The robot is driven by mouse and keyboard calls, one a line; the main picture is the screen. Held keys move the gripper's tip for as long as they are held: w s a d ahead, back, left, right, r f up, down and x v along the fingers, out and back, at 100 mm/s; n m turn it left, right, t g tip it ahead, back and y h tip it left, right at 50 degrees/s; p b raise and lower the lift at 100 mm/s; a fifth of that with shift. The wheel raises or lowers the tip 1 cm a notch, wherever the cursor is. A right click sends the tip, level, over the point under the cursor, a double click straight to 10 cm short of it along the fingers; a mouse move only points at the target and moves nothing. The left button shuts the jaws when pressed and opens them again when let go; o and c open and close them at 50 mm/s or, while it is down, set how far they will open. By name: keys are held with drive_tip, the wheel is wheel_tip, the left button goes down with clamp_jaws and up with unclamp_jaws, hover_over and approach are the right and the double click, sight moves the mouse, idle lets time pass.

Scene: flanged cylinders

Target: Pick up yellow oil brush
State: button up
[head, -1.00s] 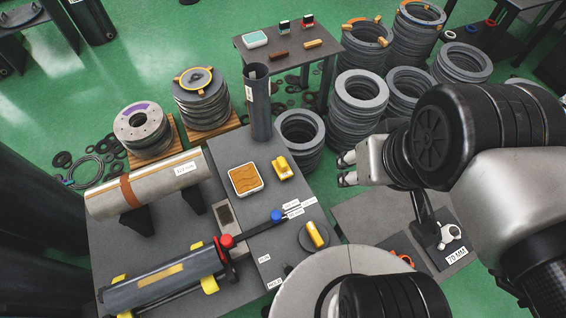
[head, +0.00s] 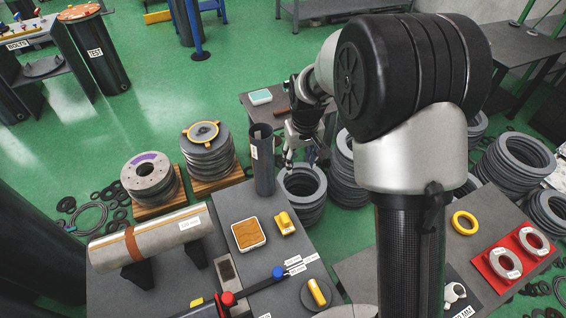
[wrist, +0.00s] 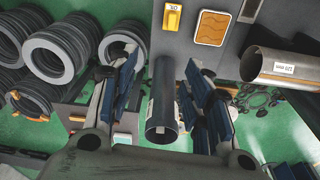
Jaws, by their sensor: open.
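The yellow oil brush (head: 285,223) lies on the grey table, just right of a square tray with an orange-brown pad (head: 249,235). In the wrist view the yellow brush (wrist: 172,16) shows at the top edge with a small label, beside the pad tray (wrist: 212,27). My gripper (head: 302,158) is raised near the upright dark tube, beyond the brush in the head view. In the wrist view my gripper (wrist: 163,95) is open, its blue-padded fingers spread to either side of the tube's picture. The fingers are apart from the brush.
The upright dark tube (head: 262,160) stands at the table's far corner. A large grey cylinder (head: 152,238) lies on supports at left. Another yellow-handled piece (head: 318,291) sits on a dark disc nearer. Stacks of grey rings (head: 302,190) stand beyond the table on the green floor.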

drive_tip(key=w+a+f+g, duration=0.1)
drive_tip(key=a+f, duration=0.1)
drive_tip(key=f, duration=0.5)
drive_tip(key=w+a+f, duration=0.1)
drive_tip(key=w+f, duration=0.1)
drive_tip(key=f, duration=0.5)
drive_tip(key=n+b, duration=0.1)
drive_tip(key=b, duration=0.1)
hover_over(285, 218)
wheel_tip(285, 218, down, 19)
drive_tip(key=shift+s+a, duration=0.1)
drive_tip(key=shift+a, duration=0.05)
drive_tip(key=shift+w+f+b, duration=0.2)
drive_tip(key=shift+f+b, duration=0.9)
drive_tip(key=shift+f, duration=2)
drive_tip(key=shift+r, duration=0.1)
drive_tip(key=shift+c, duration=0.6)
clamp_jaws()
